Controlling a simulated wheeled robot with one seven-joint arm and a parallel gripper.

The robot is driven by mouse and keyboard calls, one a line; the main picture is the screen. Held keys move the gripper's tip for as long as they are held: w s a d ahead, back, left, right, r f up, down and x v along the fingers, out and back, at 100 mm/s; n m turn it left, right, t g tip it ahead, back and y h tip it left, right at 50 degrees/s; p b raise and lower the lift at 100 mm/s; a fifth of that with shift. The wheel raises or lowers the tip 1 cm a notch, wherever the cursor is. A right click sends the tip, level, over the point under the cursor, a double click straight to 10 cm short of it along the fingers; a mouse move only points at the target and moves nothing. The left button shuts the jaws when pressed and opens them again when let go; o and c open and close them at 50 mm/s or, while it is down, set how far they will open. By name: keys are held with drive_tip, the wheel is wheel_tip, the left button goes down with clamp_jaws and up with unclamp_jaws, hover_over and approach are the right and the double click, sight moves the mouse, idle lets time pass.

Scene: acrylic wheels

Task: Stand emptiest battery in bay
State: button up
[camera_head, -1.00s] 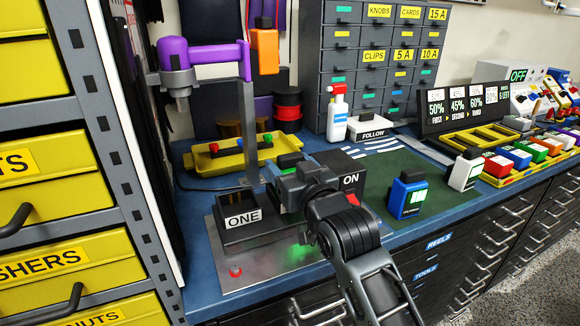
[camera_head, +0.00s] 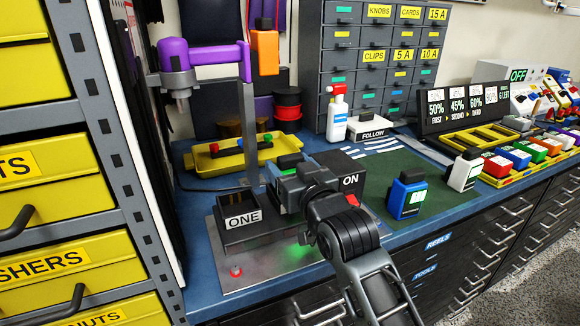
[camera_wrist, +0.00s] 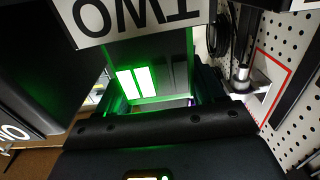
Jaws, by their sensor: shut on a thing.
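My gripper (camera_head: 282,190) is at the bay beside the one labelled ONE (camera_head: 240,222), on the metal plate. In the wrist view, my gripper (camera_wrist: 162,95) is shut on a dark grey battery (camera_wrist: 178,62) with two lit green bars. A TWO label (camera_wrist: 140,15) appears upside down just above it. I cannot tell how far the battery sits in the bay, as my arm hides this in the head view. A blue battery (camera_head: 407,197) and a white battery (camera_head: 466,171) stand upright on the bench to the right.
A board (camera_head: 462,110) shows 50%, 45% and 60%. A purple arm fixture (camera_head: 205,55) stands at the left, with a yellow tray (camera_head: 220,162) behind.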

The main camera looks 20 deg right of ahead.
idle(0.3)
drive_tip(key=o, duration=1.5)
drive_tip(key=shift+f, duration=0.1)
drive_tip(key=s, duration=0.8)
drive_tip(key=shift+w, duration=0.1)
